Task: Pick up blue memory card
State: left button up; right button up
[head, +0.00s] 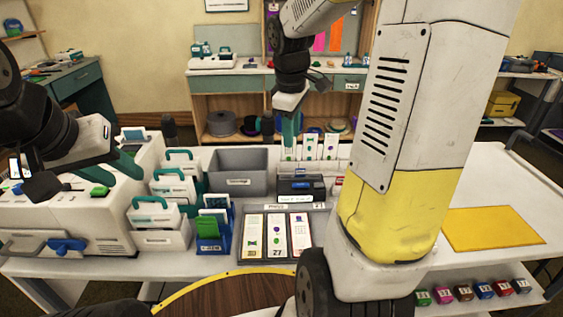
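I cannot single out the blue memory card with certainty. A small blue block (484,290) sits in a row of coloured blocks on the low shelf at the right; its kind is too small to tell. A blue holder (222,243) with a green card (207,228) stands on the table, left of the middle. My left gripper (112,171) has teal fingers that look apart, over the white machine at the left, with no object seen between them.
White card boxes (165,238) and a grey bin (238,173) crowd the table's middle. A dark tray (263,208) holds three printed cards. A yellow mat (493,229) lies on the open right side. My large arm link hides the centre right.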

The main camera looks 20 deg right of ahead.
aim_at(300, 175)
jog(key=w+d+f+n, duration=0.1)
jog(key=w+f, duration=0.1)
jog(key=f, duration=0.3)
jog(key=w+d+f+n+g, duration=0.1)
jog(key=w+d+f+n, duration=0.1)
jog(key=f, duration=0.4)
jog(key=w+d+f+n+g, duration=0.1)
jog(key=w+d+f+n, duration=0.1)
jog(key=f, duration=0.4)
jog(key=shift+w+d+f, duration=0.2)
jog(key=shift+w+d, duration=0.05)
jog(key=shift+w, duration=0.25)
grip_shut()
